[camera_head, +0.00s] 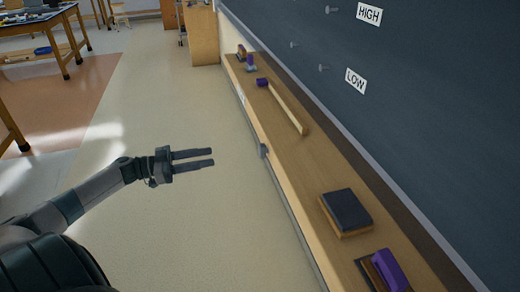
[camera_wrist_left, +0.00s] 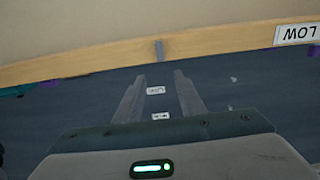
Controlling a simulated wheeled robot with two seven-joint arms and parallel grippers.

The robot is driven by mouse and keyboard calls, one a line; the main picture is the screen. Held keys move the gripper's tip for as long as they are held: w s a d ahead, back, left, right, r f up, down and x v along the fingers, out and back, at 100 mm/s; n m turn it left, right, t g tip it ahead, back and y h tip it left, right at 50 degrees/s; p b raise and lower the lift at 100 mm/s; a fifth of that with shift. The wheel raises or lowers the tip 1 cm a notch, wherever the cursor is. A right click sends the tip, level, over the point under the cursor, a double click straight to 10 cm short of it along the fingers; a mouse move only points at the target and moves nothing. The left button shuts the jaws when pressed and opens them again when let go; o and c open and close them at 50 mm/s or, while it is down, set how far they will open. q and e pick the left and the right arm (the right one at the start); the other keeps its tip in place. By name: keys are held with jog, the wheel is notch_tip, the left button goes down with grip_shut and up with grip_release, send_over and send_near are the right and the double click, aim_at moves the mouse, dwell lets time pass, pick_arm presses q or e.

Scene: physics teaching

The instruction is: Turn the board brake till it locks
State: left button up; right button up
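The board brake appears to be the small grey lever (camera_head: 264,150) on the front edge of the wooden chalk ledge (camera_head: 283,160) below the blackboard (camera_head: 420,110). It also shows as a grey tab (camera_wrist_left: 159,50) on the wooden strip in the left wrist view. My left gripper (camera_head: 212,158) is open and empty, with its two fingers apart. It points toward the lever and is short of it, to its left. In the left wrist view the lever lies ahead of the gap between my fingertips (camera_wrist_left: 160,77). My right gripper is not in view.
A dark eraser (camera_head: 346,210), a purple-handled eraser (camera_head: 385,270), a long wooden stick (camera_head: 285,105) and smaller items lie on the ledge. The floor (camera_head: 150,110) left of the ledge is clear.

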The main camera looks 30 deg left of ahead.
aim_at(262, 151)
pick_arm(q)
jog(key=p+x, duration=0.5)
jog(key=x, duration=1.2)
jog(key=shift+w, duration=0.3)
jog(key=shift+f, duration=0.1)
grip_shut()
